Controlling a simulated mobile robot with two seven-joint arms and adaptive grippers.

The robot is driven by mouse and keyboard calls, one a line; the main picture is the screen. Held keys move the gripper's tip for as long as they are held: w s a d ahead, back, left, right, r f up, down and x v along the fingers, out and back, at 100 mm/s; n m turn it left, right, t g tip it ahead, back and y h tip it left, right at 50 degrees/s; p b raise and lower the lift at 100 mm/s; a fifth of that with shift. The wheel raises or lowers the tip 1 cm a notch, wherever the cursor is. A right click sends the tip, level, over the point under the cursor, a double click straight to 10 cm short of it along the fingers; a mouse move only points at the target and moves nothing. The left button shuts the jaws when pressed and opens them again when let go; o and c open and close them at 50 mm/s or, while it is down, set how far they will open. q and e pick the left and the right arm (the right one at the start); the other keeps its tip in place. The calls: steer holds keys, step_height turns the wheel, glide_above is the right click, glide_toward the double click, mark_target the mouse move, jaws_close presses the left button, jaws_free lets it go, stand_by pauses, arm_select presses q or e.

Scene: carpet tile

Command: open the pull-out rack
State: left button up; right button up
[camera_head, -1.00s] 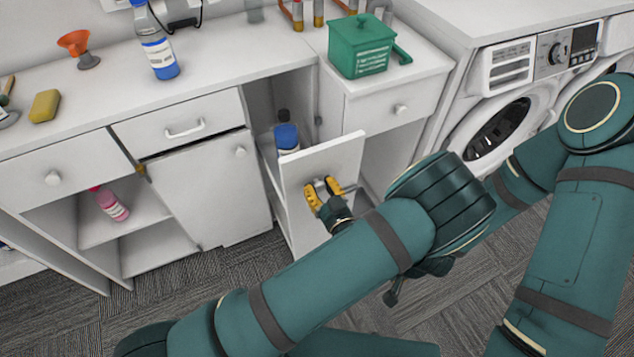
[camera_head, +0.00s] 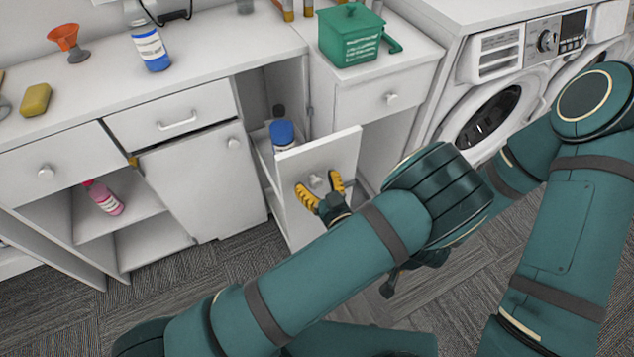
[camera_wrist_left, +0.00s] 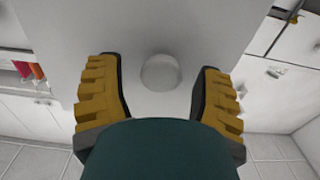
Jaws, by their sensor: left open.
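The pull-out rack (camera_head: 337,152) stands out from the cabinet, with its white front panel forward of the neighbouring doors. Bottles with blue labels or caps (camera_head: 282,133) sit inside it. A round white knob (camera_head: 317,181) is on the panel. It also shows in the left wrist view (camera_wrist_left: 160,72). My left gripper (camera_head: 321,188) is open, with its yellow fingers apart on either side of the knob and not closed on it.
A green box (camera_head: 350,38) stands on the counter above right. A closed cabinet door (camera_head: 195,190) is left of the rack. A washing machine (camera_head: 492,115) stands at right. Grey carpet floor (camera_head: 225,262) in front of the cabinets is clear.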

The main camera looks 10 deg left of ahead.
mark_target(312, 149)
arm_select(q)
step_height(312, 149, up, 10)
stand_by(0.7)
stand_by(0.5)
